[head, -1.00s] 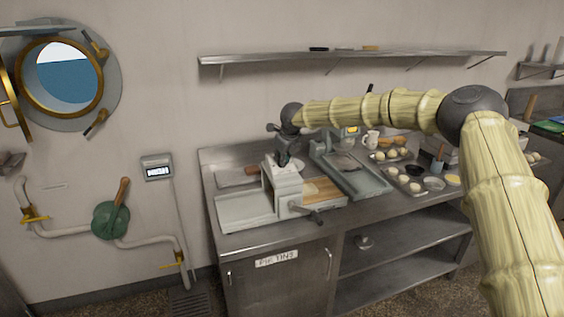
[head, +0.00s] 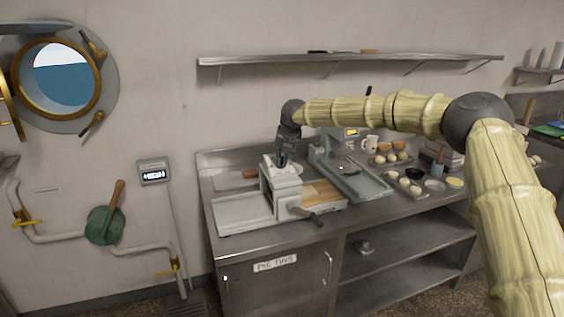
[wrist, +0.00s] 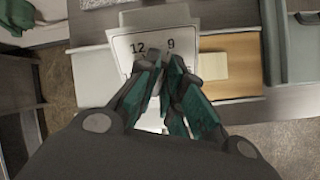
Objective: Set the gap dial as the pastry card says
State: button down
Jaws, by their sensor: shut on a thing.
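The gap dial (wrist: 140,55) is on the pale top plate of the dough sheeter (head: 285,183), on the steel counter. In the wrist view the plate shows the numbers 12 and 9; the other marks are hidden behind my fingers. My gripper (wrist: 164,70) points down over the dial, its green-padded fingers close together and shut on the dial's knob, which they mostly hide. In the head view my gripper (head: 283,160) stands upright above the sheeter. I cannot make out the knob's setting or a pastry card.
A piece of dough (wrist: 214,65) lies on the sheeter's wooden board (head: 322,192). A side crank (head: 308,214) sticks out at the front. A shelf (head: 350,59) hangs above.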

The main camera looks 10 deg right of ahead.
jog(key=shift+d+r+m, duration=0.15)
jog(key=shift+r+m, duration=0.05)
jog(key=shift+m, duration=0.4)
jog(key=c, duration=1.5)
grip_release()
jog(key=shift+c, duration=0.2)
jog(key=shift+f, duration=0.15)
jog(key=v, duration=1.2)
jog(key=shift+w+d, duration=0.1)
